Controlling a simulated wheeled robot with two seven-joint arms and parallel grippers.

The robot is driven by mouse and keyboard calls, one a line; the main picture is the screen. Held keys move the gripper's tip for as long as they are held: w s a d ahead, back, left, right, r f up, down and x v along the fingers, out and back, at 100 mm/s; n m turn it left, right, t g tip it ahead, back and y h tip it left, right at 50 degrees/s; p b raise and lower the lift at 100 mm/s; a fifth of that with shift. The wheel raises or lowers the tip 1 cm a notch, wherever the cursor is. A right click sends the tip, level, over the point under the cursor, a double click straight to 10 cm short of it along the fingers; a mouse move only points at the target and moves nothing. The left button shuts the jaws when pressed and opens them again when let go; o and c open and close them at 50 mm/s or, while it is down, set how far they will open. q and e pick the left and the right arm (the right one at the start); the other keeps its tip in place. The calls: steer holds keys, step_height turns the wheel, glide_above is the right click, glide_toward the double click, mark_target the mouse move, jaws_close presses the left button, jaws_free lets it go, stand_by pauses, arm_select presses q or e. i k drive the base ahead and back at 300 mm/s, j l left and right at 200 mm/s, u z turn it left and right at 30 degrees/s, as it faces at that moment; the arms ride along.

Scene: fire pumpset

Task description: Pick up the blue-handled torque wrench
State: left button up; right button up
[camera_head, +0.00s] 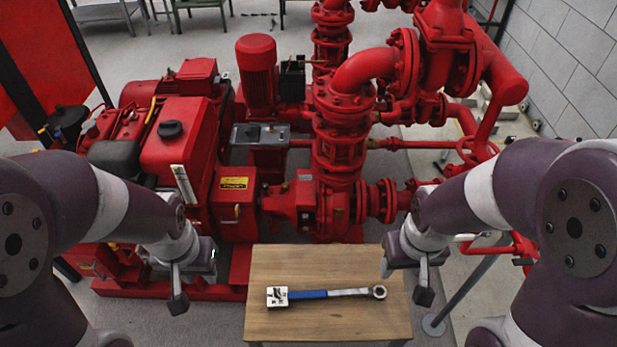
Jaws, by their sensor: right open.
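The torque wrench (307,294) lies flat on a small wooden table (330,325), lengthwise across the picture. Its blue handle is toward the left, and its metal shaft runs right to a ring-shaped head. A small white and black piece (278,297) is at the handle's left end; I cannot tell whether it is part of the wrench. My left gripper (194,285) hangs left of the table, open and empty, clear of the wrench. My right gripper (406,281) is open and empty at the table's right edge, just right of the ring head and apart from it.
Behind the table stands a red pumpset with an engine (185,140), a motor (257,70) and thick vertical pipes (338,140). A grey slanted post (465,292) is right of the table. The tabletop around the wrench is clear.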

mark_target(273, 303)
steer(key=z, duration=1.7)
steer(key=j+u, duration=0.1)
steer(key=u, duration=0.3)
steer(key=k+j+u, duration=0.1)
steer(key=u, duration=0.25)
steer(key=j+u, duration=0.2)
steer(key=u, duration=0.2)
steer(key=l, duration=1.1)
